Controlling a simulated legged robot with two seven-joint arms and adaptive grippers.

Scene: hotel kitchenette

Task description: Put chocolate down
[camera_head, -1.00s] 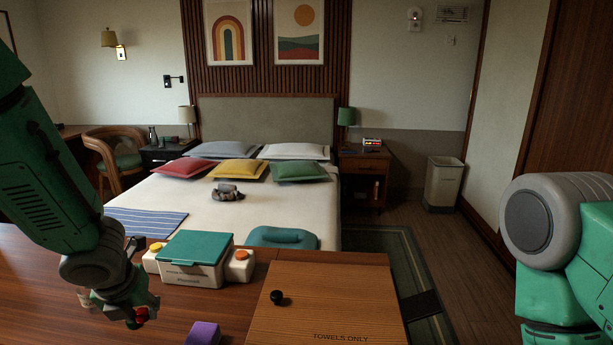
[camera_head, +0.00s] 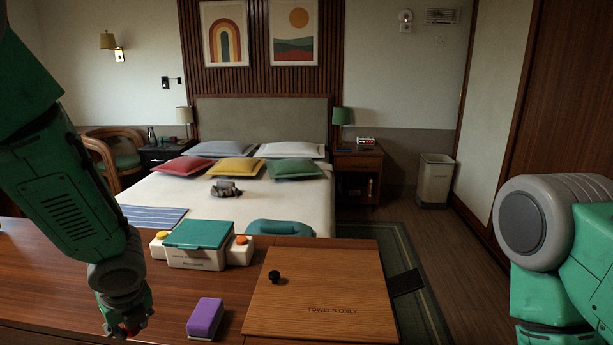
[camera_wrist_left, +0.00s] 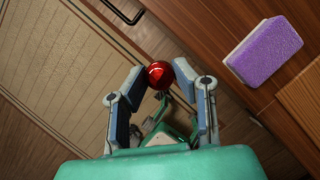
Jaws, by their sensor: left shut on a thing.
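The chocolate is a shiny red ball (camera_wrist_left: 160,75), seen in the left wrist view between the fingertips of my left gripper (camera_wrist_left: 172,74). The fingers are shut on it. In the head view my left gripper (camera_head: 124,326) is low at the left, near the front of the wooden counter (camera_head: 60,270), with a little red showing at its tip. The gripper is left of a purple sponge (camera_head: 205,319), which also shows in the left wrist view (camera_wrist_left: 264,51). I cannot tell the height of the chocolate above the counter. My right gripper is out of view.
A white box with a green lid (camera_head: 198,235) stands at the counter's back. A wooden board marked "TOWELS ONLY" (camera_head: 320,285) with a black knob (camera_head: 274,277) is to the right. Bare counter lies between my left gripper and the box. A bed (camera_head: 190,190) stands beyond.

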